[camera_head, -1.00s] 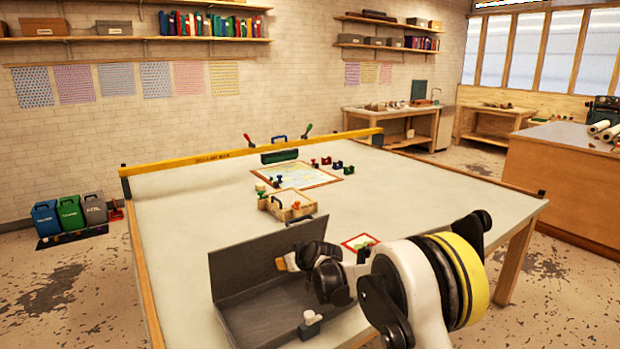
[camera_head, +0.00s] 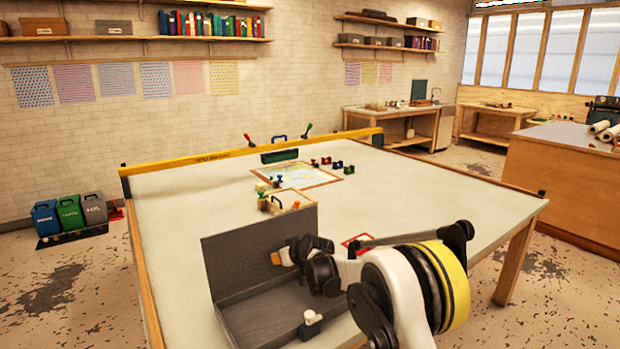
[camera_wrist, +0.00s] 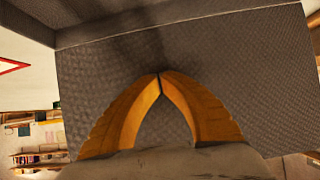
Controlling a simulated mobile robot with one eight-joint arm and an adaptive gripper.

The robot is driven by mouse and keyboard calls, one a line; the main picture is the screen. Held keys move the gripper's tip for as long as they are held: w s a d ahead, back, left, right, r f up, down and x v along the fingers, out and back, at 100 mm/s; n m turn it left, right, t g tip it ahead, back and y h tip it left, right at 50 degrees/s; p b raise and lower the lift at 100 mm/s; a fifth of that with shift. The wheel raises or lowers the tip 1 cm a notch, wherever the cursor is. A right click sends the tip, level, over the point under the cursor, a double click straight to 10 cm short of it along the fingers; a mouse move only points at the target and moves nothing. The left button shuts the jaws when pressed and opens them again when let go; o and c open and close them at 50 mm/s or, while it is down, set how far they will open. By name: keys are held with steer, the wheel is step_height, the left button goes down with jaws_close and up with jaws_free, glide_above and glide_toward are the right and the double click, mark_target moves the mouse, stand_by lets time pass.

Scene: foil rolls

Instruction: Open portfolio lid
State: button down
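The portfolio is a dark grey case whose tray (camera_head: 262,310) lies at the near edge of the table. Its lid (camera_head: 236,258) is raised on the far side, with the inner face towards me. My gripper (camera_head: 277,258) is at the inner face of the lid, near its right part. In the wrist view, the orange fingers (camera_wrist: 159,76) meet at the tips with nothing between them, against a grey textured panel of the portfolio (camera_wrist: 250,75). I cannot tell whether the fingertips touch it. My arm hides the right part of the tray.
A small white knob-like piece (camera_head: 311,318) stands at the tray's near side. Behind the lid is a wooden box (camera_head: 290,199), partly hidden. A framed map (camera_head: 300,173) and several stamps lie farther back.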

steer(key=s+d+r, duration=0.3)
steer(key=s+d, duration=0.6)
steer(key=s, duration=0.4)
steer(key=shift+s, duration=0.1)
